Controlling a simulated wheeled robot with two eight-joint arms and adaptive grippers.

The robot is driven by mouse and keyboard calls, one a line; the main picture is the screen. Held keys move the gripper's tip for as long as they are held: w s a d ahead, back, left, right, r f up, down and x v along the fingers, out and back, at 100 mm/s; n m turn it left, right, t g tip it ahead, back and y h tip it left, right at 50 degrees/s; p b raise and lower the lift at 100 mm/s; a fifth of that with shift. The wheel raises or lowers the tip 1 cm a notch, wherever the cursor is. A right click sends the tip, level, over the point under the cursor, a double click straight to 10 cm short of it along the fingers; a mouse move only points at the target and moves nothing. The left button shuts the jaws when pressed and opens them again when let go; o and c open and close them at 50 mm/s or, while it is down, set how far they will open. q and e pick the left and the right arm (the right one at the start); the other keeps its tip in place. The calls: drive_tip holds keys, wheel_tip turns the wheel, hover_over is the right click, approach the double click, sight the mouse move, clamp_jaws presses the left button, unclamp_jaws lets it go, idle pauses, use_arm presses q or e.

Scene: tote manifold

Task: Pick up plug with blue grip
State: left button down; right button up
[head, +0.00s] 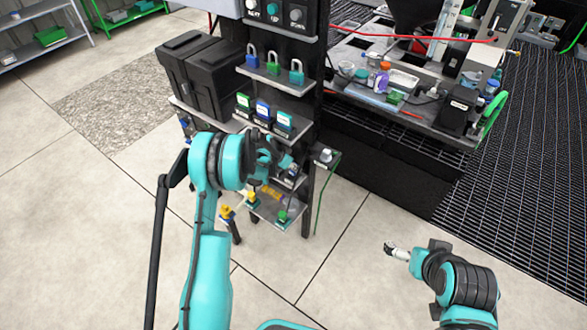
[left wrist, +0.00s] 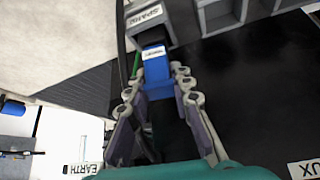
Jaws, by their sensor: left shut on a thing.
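The plug with the blue grip (left wrist: 157,72) is in the left wrist view, with a white label and a dark upper end. The dark end meets a grey block labelled SPARE (left wrist: 150,16); I cannot tell whether it is seated in it. My left gripper (left wrist: 160,92) is shut on the plug, with its fingers on both sides of the blue grip. In the head view my left gripper (head: 280,160) is at the rack's lower shelves and mostly hides the plug. My right gripper (head: 392,248) is over bare floor at the right, too small to read its fingers.
The rack holds padlocks (head: 273,66) and labelled boxes (head: 264,112). A yellow-gripped plug (head: 252,196) and a green-gripped plug (head: 283,215) are on its lower shelf. Black bins (head: 205,72) stand left, and a cluttered bench (head: 400,95) stands right.

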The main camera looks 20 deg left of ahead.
use_arm(q)
drive_tip(key=shift+s+a+r+h, duration=0.1)
drive_tip(key=shift+a+r+h, duration=0.05)
drive_tip(key=shift+a+h, duration=0.15)
drive_tip(key=shift+s+a+f+n+t+h+p, duration=0.15)
drive_tip(key=shift+a+t+h+p, duration=0.15)
drive_tip(key=shift+a+h, duration=0.15)
drive_tip(key=shift+a+f+n+t+h+p, duration=0.1)
drive_tip(key=shift+a+n+t+h+p, duration=0.15)
drive_tip(key=shift+h, duration=0.2)
wheel_tip(320, 180, up, 6)
drive_tip(key=a+p, duration=0.2)
drive_tip(key=s+a+r+y+p, duration=0.1)
drive_tip(key=s+a+p, duration=0.1)
drive_tip(key=a, duration=0.8)
drive_tip(key=s+a+g+y+p, duration=0.1)
drive_tip(key=s+a+p, duration=0.2)
drive_tip(key=a, duration=0.7)
drive_tip(key=shift+s+r+m, duration=0.4)
drive_tip(key=shift+s, duration=0.3)
drive_tip(key=shift+d, duration=0.1)
